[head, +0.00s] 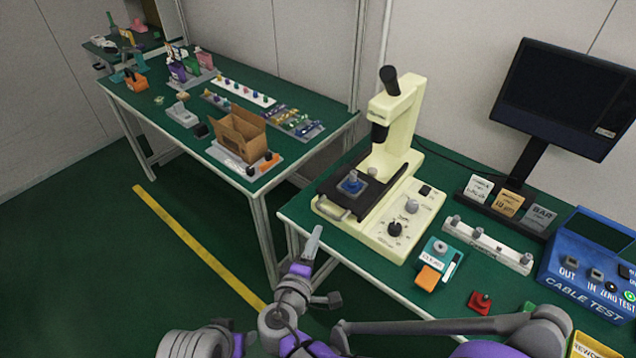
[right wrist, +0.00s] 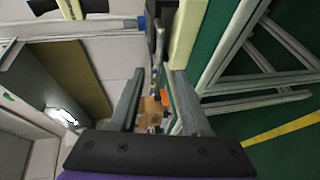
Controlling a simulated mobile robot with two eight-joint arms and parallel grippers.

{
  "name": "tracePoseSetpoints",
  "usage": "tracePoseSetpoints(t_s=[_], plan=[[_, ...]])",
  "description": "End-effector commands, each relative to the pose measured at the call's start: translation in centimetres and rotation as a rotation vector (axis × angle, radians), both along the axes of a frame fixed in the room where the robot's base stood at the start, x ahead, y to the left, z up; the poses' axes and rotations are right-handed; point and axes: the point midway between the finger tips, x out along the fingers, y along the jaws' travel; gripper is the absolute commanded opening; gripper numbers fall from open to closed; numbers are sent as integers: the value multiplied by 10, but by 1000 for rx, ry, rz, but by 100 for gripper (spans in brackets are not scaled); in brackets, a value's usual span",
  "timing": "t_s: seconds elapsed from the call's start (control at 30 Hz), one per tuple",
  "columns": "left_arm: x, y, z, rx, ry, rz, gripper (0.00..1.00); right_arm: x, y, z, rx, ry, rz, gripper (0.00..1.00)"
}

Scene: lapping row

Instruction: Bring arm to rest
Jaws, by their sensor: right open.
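My right arm reaches in along the bottom of the head view, in front of the right bench. Its gripper (head: 322,262) is over the floor beside the bench's left front corner, with one grey finger pointing up. In the right wrist view the two fingers of my right gripper (right wrist: 153,78) stand apart, with nothing held between them. Beyond the gap a brown box (right wrist: 152,108) and small parts show, some way off. My left gripper is not in view.
A left bench (head: 150,100) carries an open cardboard box (head: 240,137). The floor between is clear, with a yellow line (head: 195,245).

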Motion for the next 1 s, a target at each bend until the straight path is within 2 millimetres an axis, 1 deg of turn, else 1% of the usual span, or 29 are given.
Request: tracePoseSetpoints(t_s=[0.13, 0.2, 0.27, 0.37, 0.4, 0.47, 0.5, 0.57, 0.6, 0.67, 0.7, 0.8, 0.9, 1.0], plan=[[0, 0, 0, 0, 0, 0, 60, 0, -2, 1, 2, 3, -3, 47], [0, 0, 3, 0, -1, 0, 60, 0, -11, 3, 17, 20, -20, 47], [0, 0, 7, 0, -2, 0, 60, 0, -28, 5, 47, 53, -53, 47], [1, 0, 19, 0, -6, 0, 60, -5, -72, 12, 139, 143, -143, 47], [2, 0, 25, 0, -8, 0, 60, -11, -93, 14, 191, 187, -189, 47], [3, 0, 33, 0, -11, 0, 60, -24, -124, 18, 277, 255, -261, 47], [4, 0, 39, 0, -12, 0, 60, -34, -142, 20, 340, 298, -309, 47], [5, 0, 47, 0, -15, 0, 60, -52, -166, 24, 439, 355, -378, 47], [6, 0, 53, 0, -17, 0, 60, -64, -179, 26, 507, 390, -422, 47], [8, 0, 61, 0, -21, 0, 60, -84, -195, 30, 613, 436, -486, 47], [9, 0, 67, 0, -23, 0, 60, -98, -203, 34, 688, 463, -526, 47], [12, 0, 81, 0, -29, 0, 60, -131, -215, 43, 872, 515, -613, 47], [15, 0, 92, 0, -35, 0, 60, -156, -217, 51, 1039, 543, -675, 47], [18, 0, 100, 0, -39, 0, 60, -172, -214, 58, 1164, 556, -713, 47]])
